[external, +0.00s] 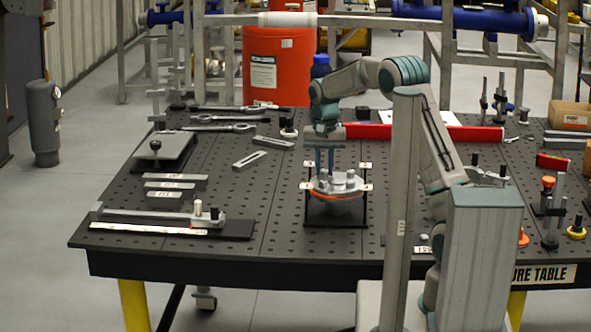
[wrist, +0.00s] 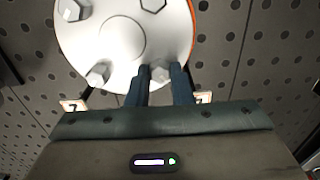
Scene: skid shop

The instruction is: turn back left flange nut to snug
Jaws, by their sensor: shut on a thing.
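A round, pale flange (external: 337,191) with an orange rim sits on a black stand (external: 336,221) on the table. In the wrist view, the flange's white face (wrist: 120,40) fills the upper left. My gripper (external: 325,172) points down at the back left of the flange. In the wrist view, the fingertips (wrist: 161,75) close around the back left flange nut (wrist: 160,73), which is partly hidden between them. Other hex nuts (wrist: 98,73) stand around the face, one at the upper left (wrist: 72,10) and one at the top edge (wrist: 152,4).
Small numbered tags (wrist: 74,105) stand around the flange. Wrenches (external: 220,127) and grey bars (external: 175,182) lie on the perforated table to the left. A long red bar (external: 470,133) lies behind my arm.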

